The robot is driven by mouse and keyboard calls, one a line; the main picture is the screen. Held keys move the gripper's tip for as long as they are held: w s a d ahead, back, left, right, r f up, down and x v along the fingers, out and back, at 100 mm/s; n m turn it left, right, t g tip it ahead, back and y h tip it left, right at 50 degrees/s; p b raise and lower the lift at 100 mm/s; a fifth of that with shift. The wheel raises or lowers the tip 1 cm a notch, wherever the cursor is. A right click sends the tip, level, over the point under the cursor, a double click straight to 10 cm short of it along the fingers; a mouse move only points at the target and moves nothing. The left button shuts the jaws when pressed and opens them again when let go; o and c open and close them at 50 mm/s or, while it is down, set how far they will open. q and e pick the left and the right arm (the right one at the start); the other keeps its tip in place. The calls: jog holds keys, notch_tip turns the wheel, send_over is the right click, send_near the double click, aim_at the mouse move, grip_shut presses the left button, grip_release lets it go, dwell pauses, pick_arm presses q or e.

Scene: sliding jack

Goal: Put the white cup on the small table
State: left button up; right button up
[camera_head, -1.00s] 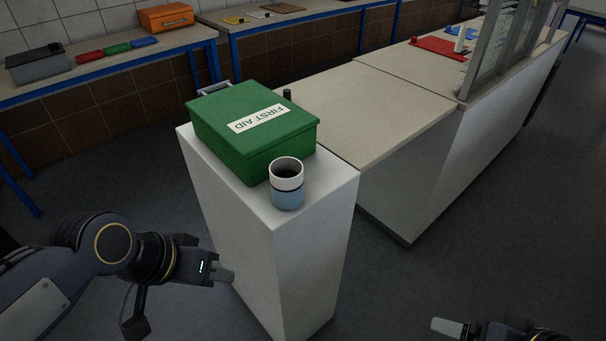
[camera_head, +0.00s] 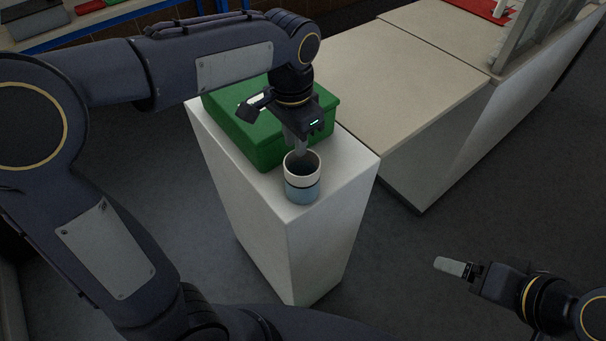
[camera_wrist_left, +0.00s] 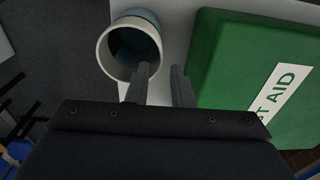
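The cup (camera_head: 302,183), white at the rim and light blue below, stands upright near the front corner of a narrow white stand (camera_head: 335,208). A beige-topped table (camera_head: 425,75) adjoins the stand; I cannot tell which the task calls the small table. My left gripper (camera_head: 299,152) points down at the cup's back rim. In the left wrist view the cup (camera_wrist_left: 112,52) is at upper left. The gripper (camera_wrist_left: 160,72) is open there, one finger overlapping the cup's rim, the other between cup and box. My right gripper (camera_head: 455,267) hangs over the floor; its opening is unclear.
A green first aid box (camera_head: 255,140) sits on the stand just behind the cup, partly hidden by my left arm; it also shows in the left wrist view (camera_wrist_left: 235,60). The beige tabletop is clear nearby. A red mat (camera_head: 488,10) lies farther back.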

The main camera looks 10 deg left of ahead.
aim_at(293, 161)
pick_arm(q)
jog(key=shift+g, duration=0.4)
jog(key=f, duration=0.6)
jog(key=shift+s+a, duration=0.1)
jog(key=shift+a, duration=0.2)
jog(key=shift+s, duration=0.2)
grip_shut()
